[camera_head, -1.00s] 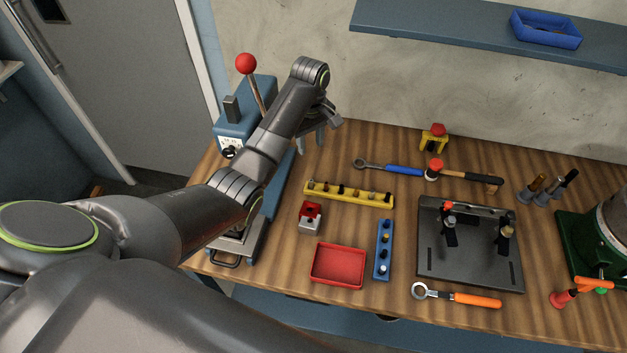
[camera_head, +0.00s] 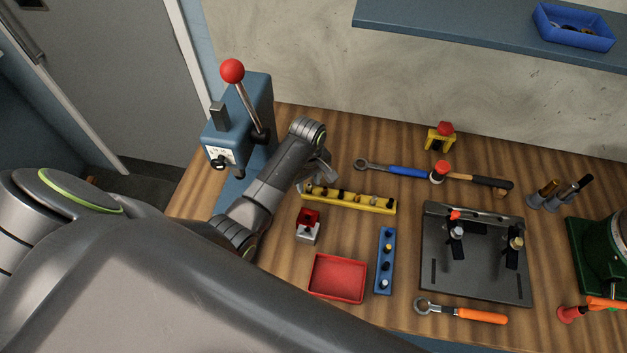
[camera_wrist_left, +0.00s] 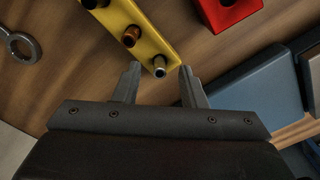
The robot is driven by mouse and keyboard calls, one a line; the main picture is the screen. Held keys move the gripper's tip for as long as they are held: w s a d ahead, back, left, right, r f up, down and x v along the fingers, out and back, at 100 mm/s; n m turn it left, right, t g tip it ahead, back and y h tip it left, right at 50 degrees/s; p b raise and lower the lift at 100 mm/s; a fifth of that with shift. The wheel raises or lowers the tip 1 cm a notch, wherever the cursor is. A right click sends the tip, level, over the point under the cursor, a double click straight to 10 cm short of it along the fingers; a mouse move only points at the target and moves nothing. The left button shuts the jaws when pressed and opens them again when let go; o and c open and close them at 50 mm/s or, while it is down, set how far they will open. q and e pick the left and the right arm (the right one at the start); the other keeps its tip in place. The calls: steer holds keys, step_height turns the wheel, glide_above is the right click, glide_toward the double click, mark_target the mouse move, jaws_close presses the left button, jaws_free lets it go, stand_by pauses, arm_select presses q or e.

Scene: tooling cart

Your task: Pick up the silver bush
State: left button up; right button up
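The yellow rack (camera_head: 350,201) lies on the wooden bench with several bushes standing in a row. In the left wrist view the rack (camera_wrist_left: 110,17) shows a silver bush (camera_wrist_left: 159,68) at its near end, with a copper-coloured bush (camera_wrist_left: 131,36) behind it. My left gripper (camera_head: 320,178) is at the rack's left end, partly hiding it in the head view. In the wrist view my left gripper (camera_wrist_left: 160,76) is open, its fingertips apart on either side of the silver bush in the picture. I cannot tell their height relative to it. My right gripper is not in view.
A blue lever press (camera_head: 240,125) stands left of my left arm. A red and grey block (camera_head: 308,228), red tray (camera_head: 337,278) and blue rack (camera_head: 385,262) sit in front of the yellow rack. A blue-handled ratchet (camera_head: 405,171) lies behind it; a dark fixture plate (camera_head: 475,275) is right.

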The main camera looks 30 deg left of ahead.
arm_select(q)
steer(key=shift+w+f, duration=0.2)
steer(key=shift+f, duration=0.25)
steer(key=shift+w, duration=0.15)
steer(key=shift+s+d+r, duration=0.1)
steer(key=shift+s+r, duration=0.05)
steer(key=shift+s, duration=0.15)
steer(key=shift+c, duration=0.5)
steer(key=shift+s+r, duration=0.1)
steer(key=shift+s, duration=0.1)
steer(key=shift+c, duration=3.6)
steer(key=shift+w, duration=0.1)
jaws_close()
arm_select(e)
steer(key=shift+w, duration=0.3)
